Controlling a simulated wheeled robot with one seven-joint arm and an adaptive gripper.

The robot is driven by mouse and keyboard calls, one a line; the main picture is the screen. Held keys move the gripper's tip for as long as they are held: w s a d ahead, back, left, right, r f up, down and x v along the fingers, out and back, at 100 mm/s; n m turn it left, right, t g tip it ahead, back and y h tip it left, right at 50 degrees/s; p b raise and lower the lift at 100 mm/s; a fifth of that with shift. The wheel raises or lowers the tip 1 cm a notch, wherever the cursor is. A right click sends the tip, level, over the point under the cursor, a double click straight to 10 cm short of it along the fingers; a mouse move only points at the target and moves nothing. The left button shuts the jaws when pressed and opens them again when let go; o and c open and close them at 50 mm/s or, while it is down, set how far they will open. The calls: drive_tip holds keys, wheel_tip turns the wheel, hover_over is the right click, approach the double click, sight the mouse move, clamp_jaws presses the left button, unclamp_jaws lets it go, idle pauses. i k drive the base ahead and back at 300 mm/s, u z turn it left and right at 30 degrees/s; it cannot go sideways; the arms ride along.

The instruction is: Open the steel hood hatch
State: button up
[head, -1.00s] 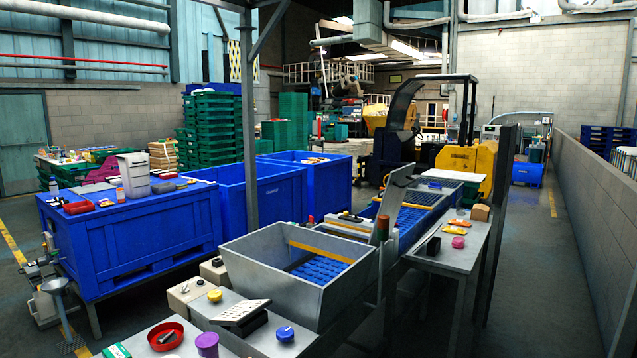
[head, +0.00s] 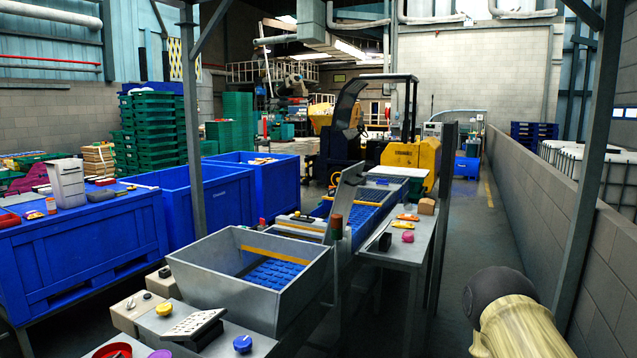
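A grey steel panel (head: 348,194) stands steeply tilted over the conveyor line, just behind the steel hopper (head: 222,284). It is the most hatch-like part in view, but I cannot tell for sure that it is the hood hatch. A blue slatted belt (head: 275,271) shows inside the hopper. A dark rounded end and a pale yellowish cylinder, which look like part of my arm, show at the lower right, well apart from the panel. No gripper fingers are visible.
A side table (head: 398,252) with small items stands right of the conveyor. Blue bins (head: 222,198) stand at the left. A grey post (head: 588,175) and a low block wall (head: 530,190) bound the right. The floor aisle (head: 470,235) between table and wall looks clear.

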sight(349, 179)
drive_tip(key=i, duration=1.55)
drive_tip(key=z, duration=0.1)
